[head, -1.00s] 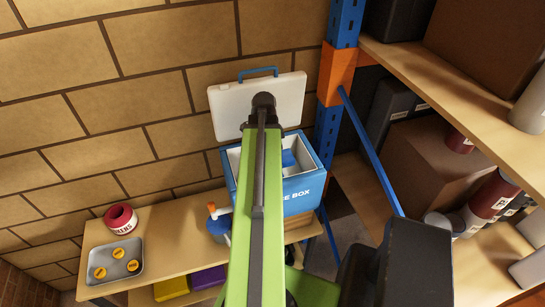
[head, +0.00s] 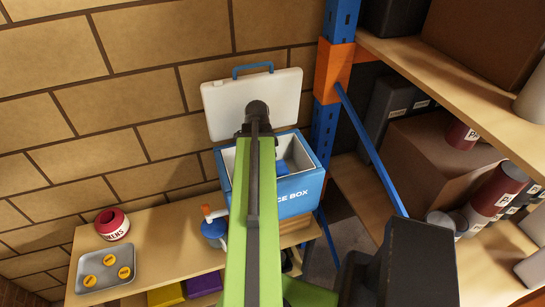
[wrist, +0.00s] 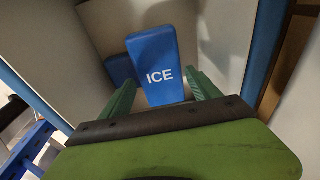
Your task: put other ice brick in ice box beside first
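The ice box (head: 294,193), blue outside and white inside, stands open on the bench, its white lid raised behind it. In the wrist view a blue brick marked ICE (wrist: 158,68) is inside the box, between and beyond my fingertips. A second blue brick (wrist: 119,69) shows partly behind it on the left. In the head view only some blue (head: 282,168) shows inside, and my arm covers much of the box. My gripper (wrist: 162,82) is over the box's inside, its green fingers apart with narrow gaps beside the ICE brick.
The white lid (head: 254,103) stands near the brick wall. A red tokens pot (head: 112,224) and a metal tray (head: 89,284) are at the bench's left end. Shelving with a blue post (head: 338,22) stands on the right.

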